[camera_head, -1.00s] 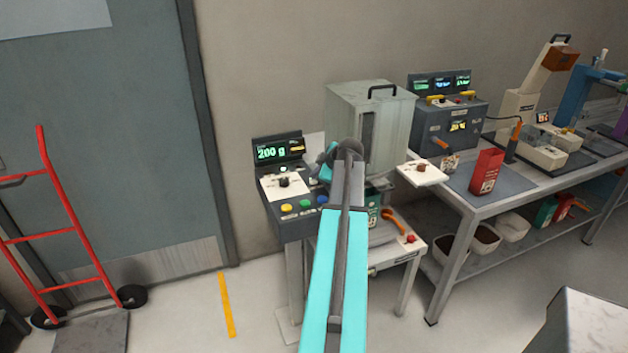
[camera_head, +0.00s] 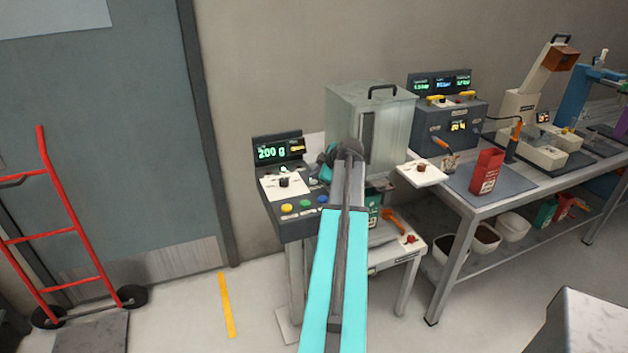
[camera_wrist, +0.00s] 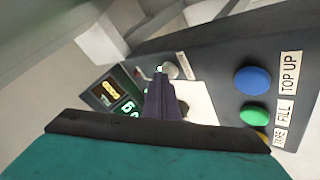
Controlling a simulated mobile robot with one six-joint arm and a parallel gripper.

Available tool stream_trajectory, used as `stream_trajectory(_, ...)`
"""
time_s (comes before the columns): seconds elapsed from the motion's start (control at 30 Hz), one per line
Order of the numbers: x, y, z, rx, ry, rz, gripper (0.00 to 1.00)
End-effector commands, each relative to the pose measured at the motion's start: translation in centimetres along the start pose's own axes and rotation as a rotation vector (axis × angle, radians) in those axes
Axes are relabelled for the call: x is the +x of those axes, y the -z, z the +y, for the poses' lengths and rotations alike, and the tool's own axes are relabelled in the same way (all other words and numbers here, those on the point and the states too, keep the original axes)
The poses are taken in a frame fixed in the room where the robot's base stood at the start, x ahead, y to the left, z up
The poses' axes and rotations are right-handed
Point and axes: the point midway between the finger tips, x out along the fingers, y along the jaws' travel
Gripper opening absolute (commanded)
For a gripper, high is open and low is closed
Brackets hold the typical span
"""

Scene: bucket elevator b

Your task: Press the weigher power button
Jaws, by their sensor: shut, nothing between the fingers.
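The weigher's control panel (camera_head: 292,220) is dark and sloped, with a lit display (camera_head: 279,151) reading 200 g. A white plate (camera_head: 272,188) on it carries a dark knob. A small silver round part (camera_wrist: 171,70) with a green light beside it shows in the wrist view; I cannot read a power label there. Yellow (camera_head: 287,208), green (camera_head: 305,204) and blue (camera_head: 322,199) buttons line the panel's front. My gripper (camera_wrist: 160,75) is shut and empty, its tips appearing near the green light. I cannot tell whether they touch. In the head view my arm mostly hides the gripper.
A grey metal hopper (camera_head: 365,130) stands right behind my wrist. A bench (camera_head: 480,207) with other devices and a red carton (camera_head: 487,171) extends right. A red hand truck (camera_head: 60,230) stands left, by the door.

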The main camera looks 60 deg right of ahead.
Motion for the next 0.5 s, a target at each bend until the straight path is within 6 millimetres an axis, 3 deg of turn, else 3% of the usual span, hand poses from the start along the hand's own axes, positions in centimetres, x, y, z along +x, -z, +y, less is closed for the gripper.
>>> stream_trajectory(0.5, 0.46, -0.30, -0.31, 0.000, 0.000, 0.000, 0.00)
